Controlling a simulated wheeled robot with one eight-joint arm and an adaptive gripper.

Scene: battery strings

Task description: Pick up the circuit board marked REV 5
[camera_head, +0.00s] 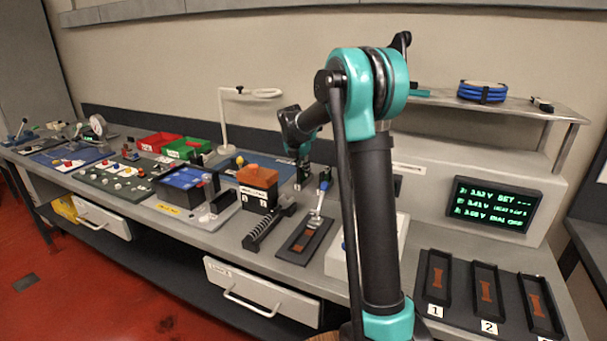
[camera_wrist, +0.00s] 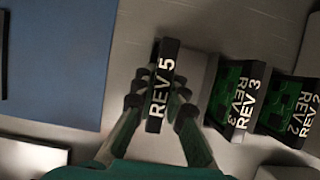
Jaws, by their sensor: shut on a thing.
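The circuit board marked REV 5 (camera_wrist: 163,65) shows in the wrist view as a dark edge with white lettering, upright between my fingers. My gripper (camera_wrist: 160,95) is shut on it, with a finger on each side. I cannot tell whether the board is clear of the surface beneath. In the head view my gripper (camera_head: 302,178) is over the back of the bench, beyond the orange-topped box; the board cannot be made out there.
Green boards marked REV 3 (camera_wrist: 233,100) and REV 2 (camera_wrist: 290,108) stand to the right in the wrist view. A blue mat (camera_wrist: 60,60) lies left. In the head view, a white lamp post (camera_head: 224,120) stands left of my gripper and a lit screen (camera_head: 493,211) right.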

